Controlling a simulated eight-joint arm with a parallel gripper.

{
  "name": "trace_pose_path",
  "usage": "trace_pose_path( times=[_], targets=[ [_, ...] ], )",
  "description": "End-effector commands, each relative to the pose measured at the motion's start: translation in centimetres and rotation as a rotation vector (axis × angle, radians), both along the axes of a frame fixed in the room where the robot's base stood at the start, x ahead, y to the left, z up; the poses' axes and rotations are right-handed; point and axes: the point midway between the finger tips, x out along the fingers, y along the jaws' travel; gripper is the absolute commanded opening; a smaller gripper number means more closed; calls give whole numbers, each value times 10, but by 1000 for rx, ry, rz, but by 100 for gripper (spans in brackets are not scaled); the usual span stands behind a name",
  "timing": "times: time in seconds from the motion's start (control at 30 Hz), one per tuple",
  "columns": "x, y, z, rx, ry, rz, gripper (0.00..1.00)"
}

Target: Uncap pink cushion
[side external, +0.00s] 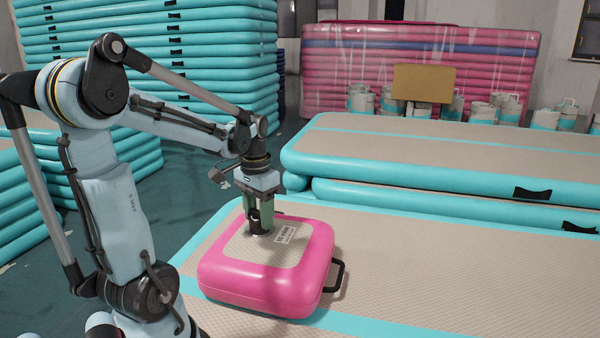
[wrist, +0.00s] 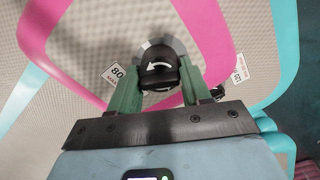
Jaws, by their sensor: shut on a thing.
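The pink cushion (side external: 262,289) lies flat on a beige and turquoise inflatable track, with a black handle (side external: 335,276) on its right side. Its top is a beige panel with a printed label (side external: 285,234). In the wrist view the pink rim (wrist: 205,30) curves around the panel. A black cap (wrist: 158,70) with a white curved arrow sits in a grey ring on the cushion. My gripper (side external: 260,222) points straight down over the top of the cushion. Its green fingers (wrist: 158,88) are shut on the cap, one on each side.
The track (side external: 420,312) under the cushion is clear to the right. A raised stack of inflatable tracks (side external: 430,160) stands behind it.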

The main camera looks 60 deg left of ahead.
Motion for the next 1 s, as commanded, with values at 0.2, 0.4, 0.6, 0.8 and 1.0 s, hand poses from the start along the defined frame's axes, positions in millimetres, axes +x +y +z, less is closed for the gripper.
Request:
trace_pose_path(
  times=[0.2,0.4,0.6,0.8,1.0],
  targets=[
    [0,0,0,0,0,-124,19],
    [0,0,0,0,0,-364,19],
    [0,0,0,0,0,-454,19],
    [0,0,0,0,0,-454,19],
    [0,0,0,0,0,-603,19]
  ],
)
